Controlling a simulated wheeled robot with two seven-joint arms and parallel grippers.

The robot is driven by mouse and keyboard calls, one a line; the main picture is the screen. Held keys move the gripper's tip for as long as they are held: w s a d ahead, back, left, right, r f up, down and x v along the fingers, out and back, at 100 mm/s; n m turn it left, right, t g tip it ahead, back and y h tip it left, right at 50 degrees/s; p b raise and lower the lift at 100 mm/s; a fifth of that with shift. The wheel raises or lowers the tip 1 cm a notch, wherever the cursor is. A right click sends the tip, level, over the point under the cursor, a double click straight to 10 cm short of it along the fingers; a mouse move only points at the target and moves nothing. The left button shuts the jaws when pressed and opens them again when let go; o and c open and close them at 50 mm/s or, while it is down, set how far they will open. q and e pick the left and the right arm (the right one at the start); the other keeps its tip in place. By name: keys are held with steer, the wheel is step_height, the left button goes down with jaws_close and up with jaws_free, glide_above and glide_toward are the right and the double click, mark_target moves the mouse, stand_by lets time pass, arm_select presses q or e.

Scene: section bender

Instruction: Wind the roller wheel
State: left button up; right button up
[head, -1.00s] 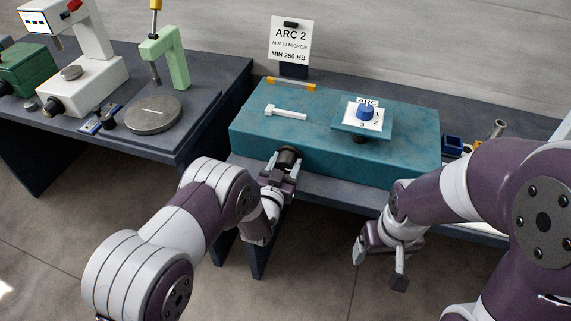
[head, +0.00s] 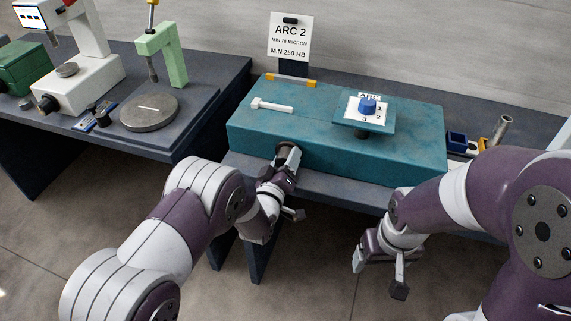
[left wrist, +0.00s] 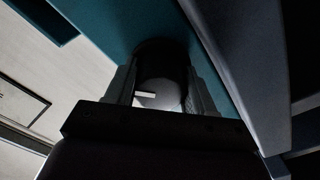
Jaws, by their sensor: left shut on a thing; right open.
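The roller wheel (head: 288,152) is a dark round knob on the front face of the teal machine (head: 215,0). My left gripper (head: 281,164) is shut on it, with a finger on either side. In the left wrist view the wheel (left wrist: 160,88) sits between the two fingers, its round end facing the camera with a pale mark on it. The fingers partly hide the wheel in the head view. My right gripper (head: 379,274) is open and empty, in front of and below the machine's right part.
A blue selector knob (head: 367,106) stands on a plate on the machine. A white T-shaped handle (head: 272,106) lies left of it. The left table (head: 190,128) holds test instruments; a blue bin (head: 456,142) is at right.

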arm_select(q)
steer(key=n+b, duration=0.1)
steer(key=n, duration=0.1)
steer(key=n+b, duration=0.1)
steer(key=n, duration=0.2)
steer(key=shift+f+n, duration=0.2)
steer(key=shift+n, duration=0.1)
steer(key=shift+r+n+b, duration=0.1)
steer(key=shift+n+b, duration=0.95)
steer(key=shift+n, duration=0.85)
steer(key=o, duration=1)
steer(key=shift+r, duration=0.15)
steer(key=shift+o, duration=0.2)
steer(key=shift+s, duration=0.1)
steer(key=v, duration=1.2)
steer(key=shift+s, duration=0.3)
